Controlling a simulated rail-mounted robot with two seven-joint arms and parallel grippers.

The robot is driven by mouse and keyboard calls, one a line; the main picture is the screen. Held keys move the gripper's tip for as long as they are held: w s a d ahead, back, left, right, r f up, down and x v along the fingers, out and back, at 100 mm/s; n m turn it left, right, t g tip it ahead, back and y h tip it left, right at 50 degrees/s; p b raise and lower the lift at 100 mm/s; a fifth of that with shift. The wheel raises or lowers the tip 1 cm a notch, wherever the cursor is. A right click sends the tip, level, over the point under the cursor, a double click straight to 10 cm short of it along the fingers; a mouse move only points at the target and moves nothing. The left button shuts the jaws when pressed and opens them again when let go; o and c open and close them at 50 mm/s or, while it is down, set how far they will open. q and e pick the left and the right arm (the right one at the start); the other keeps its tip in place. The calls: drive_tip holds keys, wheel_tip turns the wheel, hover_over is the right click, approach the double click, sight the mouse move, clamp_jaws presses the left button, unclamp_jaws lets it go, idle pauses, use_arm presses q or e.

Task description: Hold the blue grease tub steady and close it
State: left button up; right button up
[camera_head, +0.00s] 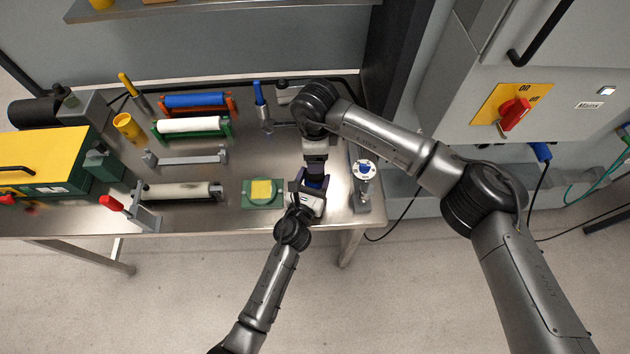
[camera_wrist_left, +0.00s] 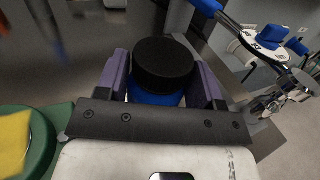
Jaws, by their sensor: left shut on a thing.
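The blue grease tub (camera_wrist_left: 155,98) stands upright between the purple finger pads of my left gripper (camera_wrist_left: 165,88) in the left wrist view, with a round black lid (camera_wrist_left: 163,62) on top. I cannot tell whether the lid is fully tightened. In the head view, my left gripper (camera_head: 312,190) is shut on the tub near the table's right end, and a little of the tub's blue shows. My right gripper (camera_head: 315,169) points down right above the tub. Its fingertips are too small and covered to tell whether they are open or shut.
A green base with a yellow pad (camera_head: 262,190) lies left of the tub. A dial stand (camera_head: 362,186) is close on the right, by the table edge. A blue-handled tool (camera_head: 260,100) stands behind. Rollers in racks (camera_head: 190,124) fill the table's middle.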

sight(315, 181)
drive_tip(key=shift+a+m, duration=0.1)
drive_tip(key=shift+m, duration=2.1)
drive_tip(key=shift+f, duration=0.1)
drive_tip(key=shift+f, duration=3.9)
drive_tip(key=shift+c, duration=0.5)
drive_tip(key=c, duration=0.8)
drive_tip(key=shift+m, duration=1.6)
drive_tip(key=shift+c, duration=0.2)
